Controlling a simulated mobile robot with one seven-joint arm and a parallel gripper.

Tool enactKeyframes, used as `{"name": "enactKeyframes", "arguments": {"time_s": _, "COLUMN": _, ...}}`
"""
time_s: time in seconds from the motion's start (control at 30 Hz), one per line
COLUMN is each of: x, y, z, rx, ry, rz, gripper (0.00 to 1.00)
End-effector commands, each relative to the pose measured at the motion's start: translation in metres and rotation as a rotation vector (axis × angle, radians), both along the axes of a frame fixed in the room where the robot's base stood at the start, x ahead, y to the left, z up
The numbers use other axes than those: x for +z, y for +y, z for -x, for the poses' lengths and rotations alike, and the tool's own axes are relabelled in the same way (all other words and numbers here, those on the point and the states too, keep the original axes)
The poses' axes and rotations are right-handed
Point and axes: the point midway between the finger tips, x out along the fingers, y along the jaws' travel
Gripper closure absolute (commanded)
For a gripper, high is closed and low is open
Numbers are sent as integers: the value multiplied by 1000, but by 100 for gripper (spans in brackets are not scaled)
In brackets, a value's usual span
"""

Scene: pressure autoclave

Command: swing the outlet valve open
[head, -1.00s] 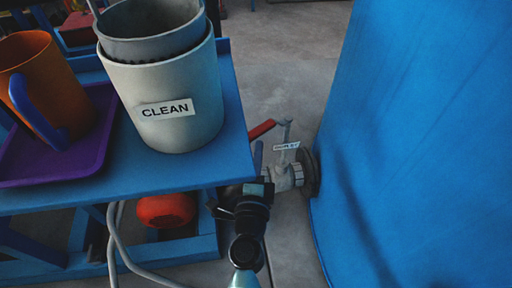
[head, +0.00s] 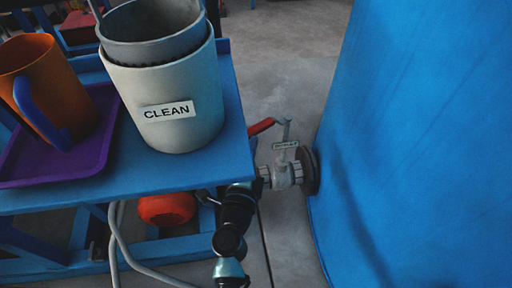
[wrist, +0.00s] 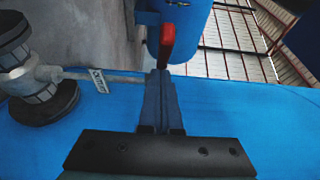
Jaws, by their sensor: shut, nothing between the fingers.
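The outlet valve (head: 284,174) is a pale metal body fixed by a dark flange to the side of the blue tank. Its red-gripped lever (head: 262,126) points left from the top of the stem, near the table edge. A small label tag hangs at the stem. In the wrist view, the valve body (wrist: 38,75) is at the left and the red lever grip (wrist: 168,42) is just beyond my fingertips. My gripper (wrist: 160,78) is shut and empty, its tips at the lever's near end; I cannot tell if they touch. In the head view the fingers are hidden.
The blue tank (head: 420,130) fills the right side. A blue table (head: 228,130) at the left carries a CLEAN bucket (head: 175,95), an orange mug (head: 38,90) and a purple tray (head: 85,165). A red object (head: 167,209) and grey hoses sit below. The floor gap between is narrow.

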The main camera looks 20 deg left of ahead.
Motion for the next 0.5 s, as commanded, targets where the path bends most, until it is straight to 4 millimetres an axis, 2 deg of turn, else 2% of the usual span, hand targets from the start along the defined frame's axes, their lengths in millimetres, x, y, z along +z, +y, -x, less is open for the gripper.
{"name": "enactKeyframes", "arguments": {"time_s": 0.5, "x": 3, "y": 43, "z": -16, "rx": -45, "ry": -3, "rz": -2, "gripper": 100}}
